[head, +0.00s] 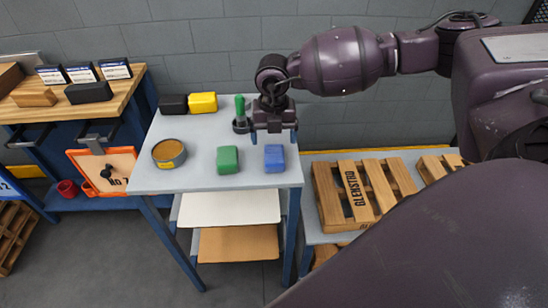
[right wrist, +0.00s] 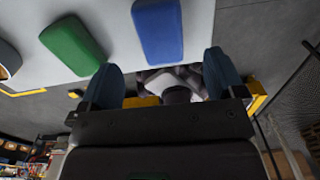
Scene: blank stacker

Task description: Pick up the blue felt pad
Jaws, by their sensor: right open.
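The blue felt pad (head: 274,158) lies on the grey table top (head: 195,178) near its right edge. It also shows in the right wrist view (right wrist: 158,30), ahead of the fingers and apart from them. My right gripper (head: 274,136) is above the table, just behind the blue pad in the head view. In the right wrist view the two blue fingers (right wrist: 163,85) are spread wide with nothing held between them. My left gripper is not in view.
A green pad (head: 228,159) lies left of the blue one. A round tin (head: 169,153), black (head: 173,104) and yellow (head: 203,102) blocks, and a green-handled tool (head: 240,112) stand farther back or left. A pallet (head: 355,194) is to the right.

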